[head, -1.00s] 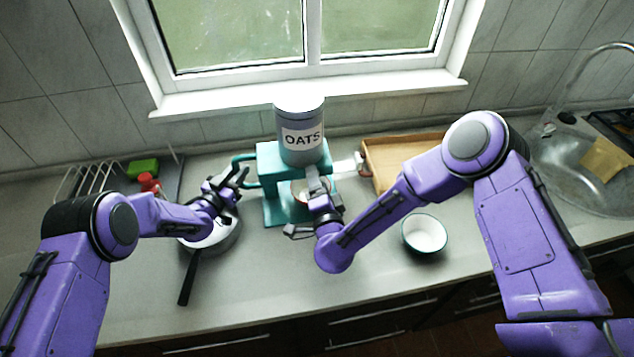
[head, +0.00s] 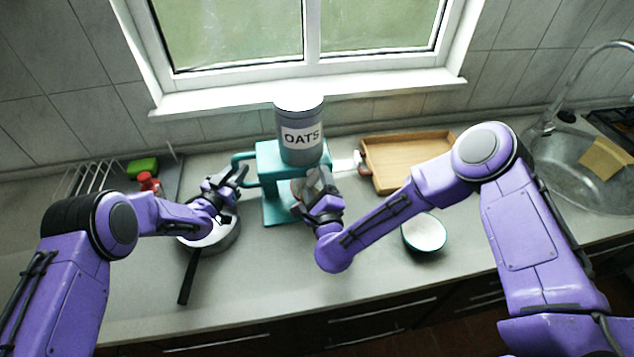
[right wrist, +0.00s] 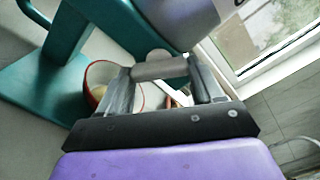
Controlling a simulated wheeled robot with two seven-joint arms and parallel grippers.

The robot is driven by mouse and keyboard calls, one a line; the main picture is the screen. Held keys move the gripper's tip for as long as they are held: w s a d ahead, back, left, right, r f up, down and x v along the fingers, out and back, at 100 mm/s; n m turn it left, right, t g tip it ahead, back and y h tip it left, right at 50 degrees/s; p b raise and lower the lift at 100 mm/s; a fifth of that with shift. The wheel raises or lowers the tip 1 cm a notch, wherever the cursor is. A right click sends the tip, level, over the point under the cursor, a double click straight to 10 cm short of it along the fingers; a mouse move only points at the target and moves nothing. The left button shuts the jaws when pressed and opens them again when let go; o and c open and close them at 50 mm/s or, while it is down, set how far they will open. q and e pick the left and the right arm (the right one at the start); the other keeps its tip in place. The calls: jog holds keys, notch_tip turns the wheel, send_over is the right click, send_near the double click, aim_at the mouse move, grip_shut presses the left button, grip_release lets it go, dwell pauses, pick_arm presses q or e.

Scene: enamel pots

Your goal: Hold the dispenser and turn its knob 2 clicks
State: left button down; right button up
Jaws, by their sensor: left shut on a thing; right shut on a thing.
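The dispenser is a teal stand (head: 270,152) with a grey canister (head: 300,155) labelled OATS on top. It stands upright on the counter below the window. My left gripper (head: 238,178) is shut on the teal handle (head: 240,157) at the stand's left side. My right gripper (head: 318,182) is in front of the stand, below the canister. In the right wrist view its fingers (right wrist: 160,78) are shut on the grey knob (right wrist: 160,68). The knob is mostly hidden in the head view.
A red-rimmed white bowl (right wrist: 98,76) sits under the canister. A pan (head: 225,238) is below my left gripper, its dark handle toward the front. A white bowl (head: 424,232) stands to the right, a wooden tray (head: 400,150) behind it. The front middle counter is clear.

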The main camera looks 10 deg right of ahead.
jog(key=m, duration=1.1)
jog(key=shift+a+f, duration=0.15)
jog(key=shift+f, duration=0.05)
dwell(0.4)
jog(key=o, duration=1.1)
jog(key=shift+c, duration=0.2)
jog(key=s, duration=1.2)
